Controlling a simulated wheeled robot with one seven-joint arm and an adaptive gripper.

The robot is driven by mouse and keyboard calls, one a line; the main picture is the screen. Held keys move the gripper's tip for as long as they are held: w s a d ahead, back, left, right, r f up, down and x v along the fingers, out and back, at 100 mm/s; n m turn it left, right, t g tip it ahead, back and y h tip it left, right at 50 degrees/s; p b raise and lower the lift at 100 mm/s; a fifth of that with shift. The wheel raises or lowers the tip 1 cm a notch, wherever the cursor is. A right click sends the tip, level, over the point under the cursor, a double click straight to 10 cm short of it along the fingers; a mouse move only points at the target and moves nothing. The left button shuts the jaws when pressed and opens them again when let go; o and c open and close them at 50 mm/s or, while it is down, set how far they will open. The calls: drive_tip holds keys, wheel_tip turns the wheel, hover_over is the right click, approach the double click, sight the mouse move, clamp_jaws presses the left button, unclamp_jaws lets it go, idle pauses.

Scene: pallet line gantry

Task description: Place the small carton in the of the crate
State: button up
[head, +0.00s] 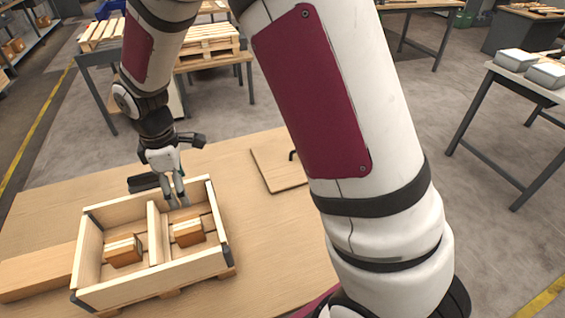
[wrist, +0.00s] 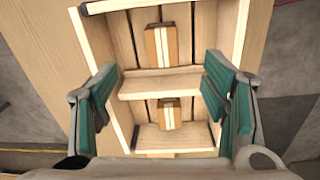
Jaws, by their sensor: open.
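A wooden crate (head: 150,282) with dark corner brackets stands on the table, split by a divider (wrist: 160,82) into two compartments. One small brown carton with a pale stripe (head: 123,252) lies in the left compartment. A similar carton (head: 188,232) lies in the right compartment. The wrist view shows a carton on each side of the divider, one farther off (wrist: 160,47) and one closer to my gripper (wrist: 169,114). My gripper (head: 180,204) is open and empty, pointing down at the far side of the right compartment. Its green-padded fingers (wrist: 162,98) are spread wide, apart from both cartons.
A flat wooden board (head: 268,172) with a dark handle lies to the right of the crate. A wooden block (head: 36,272) lies to its left. Pallets (head: 208,42) stand on a bench behind. Metal tins (head: 546,75) sit on a right-hand table. The front right tabletop is bare.

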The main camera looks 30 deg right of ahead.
drive_tip(key=s+d+r+m+t, duration=0.1)
drive_tip(key=s+d+r+m, duration=0.3)
drive_tip(key=r, duration=0.3)
drive_tip(key=s+d+r+m+t, duration=0.1)
drive_tip(key=s+d+r+m, duration=0.1)
drive_tip(key=s+d+r, duration=0.45)
drive_tip(key=s+d+r+m+t, duration=0.1)
drive_tip(key=s+r+m, duration=0.2)
drive_tip(key=s, duration=0.4)
drive_tip(key=s+d+r+m+t, duration=0.1)
drive_tip(key=s+d+r+m, duration=0.1)
drive_tip(key=s+m, duration=0.3)
drive_tip(key=s+r, duration=0.1)
drive_tip(key=s, duration=0.2)
drive_tip(key=shift+d+r, duration=0.15)
drive_tip(key=shift+d, duration=0.05)
